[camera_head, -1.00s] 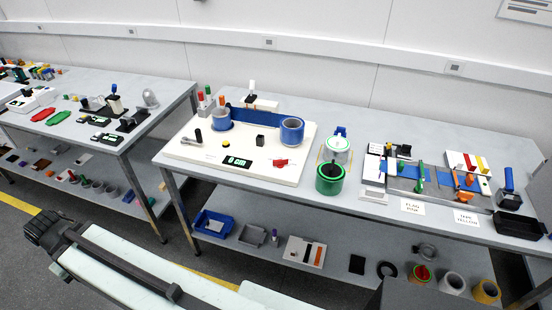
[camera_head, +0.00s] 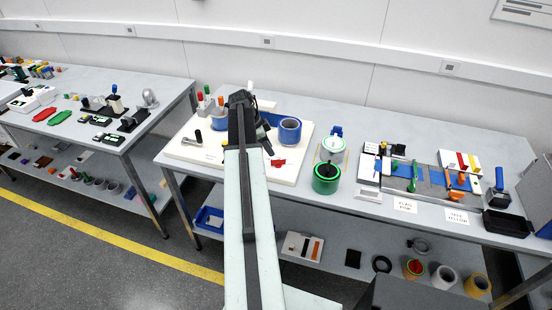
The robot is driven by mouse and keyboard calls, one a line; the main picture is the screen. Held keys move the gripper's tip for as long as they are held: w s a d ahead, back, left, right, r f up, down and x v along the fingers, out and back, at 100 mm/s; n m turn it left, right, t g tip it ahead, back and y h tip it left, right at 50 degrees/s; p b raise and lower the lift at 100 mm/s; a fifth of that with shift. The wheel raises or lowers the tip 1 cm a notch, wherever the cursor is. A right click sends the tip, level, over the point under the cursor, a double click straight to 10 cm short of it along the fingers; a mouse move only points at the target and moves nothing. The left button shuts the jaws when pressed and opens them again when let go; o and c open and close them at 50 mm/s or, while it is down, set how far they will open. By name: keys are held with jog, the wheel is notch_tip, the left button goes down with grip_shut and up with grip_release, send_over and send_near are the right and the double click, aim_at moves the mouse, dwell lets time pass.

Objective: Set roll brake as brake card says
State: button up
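A white board (camera_head: 300,172) on the right table carries a roll stand with two grey-cored blue rolls. The right roll (camera_head: 290,130) shows fully, with blue web (camera_head: 285,113) behind it. The left roll (camera_head: 219,122) is partly behind my arm. A small red lever-like part (camera_head: 278,163) lies at the board's front right. A black-knobbed lever (camera_head: 198,136) is at its left. Which of these is the brake I cannot tell, and I cannot make out a brake card. My gripper (camera_head: 266,143) is over the board's middle, dark and small. Its opening is unclear. My arm hides the display.
Green-rimmed pots (camera_head: 327,179) stand right of the board. Further right are a blue strip fixture, printed cards (camera_head: 404,205) and a black tray (camera_head: 503,223). Upright coloured pegs (camera_head: 207,98) stand behind the left roll. A gap separates the left table (camera_head: 140,85).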

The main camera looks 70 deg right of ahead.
aim_at(275, 161)
jog(key=b+x, duration=0.7)
jog(key=x, duration=0.1)
jog(key=shift+w+a, duration=0.15)
jog(key=shift+r, duration=0.15)
jog(key=shift+c, duration=0.3)
grip_shut()
